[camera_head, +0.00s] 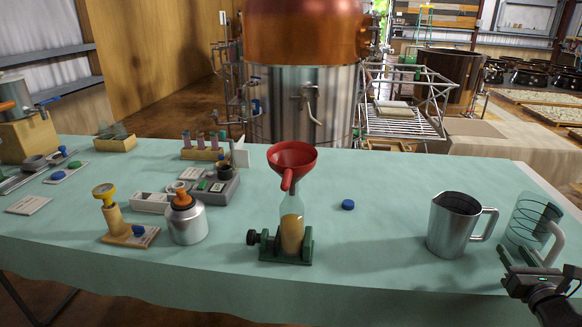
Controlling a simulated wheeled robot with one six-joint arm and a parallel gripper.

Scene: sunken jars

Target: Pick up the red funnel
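The red funnel (293,160) stands upright with its wide mouth up, above a clear bottle (292,222) with tan contents. Its spout points down toward the bottle's neck; how deep it sits is hard to tell. The bottle stands in a green clamp (285,247) with a dark knob. My gripper (541,262) is at the lower right, partly cut off by the frame edge. Its fingers look spread, with nothing between them that I can make out. It is far to the right of the funnel and in front of the glass jug.
A blue cap (348,204) lies right of the bottle. A metal bottle (186,219) with an orange top stands left. The cloth around the blue cap is clear.

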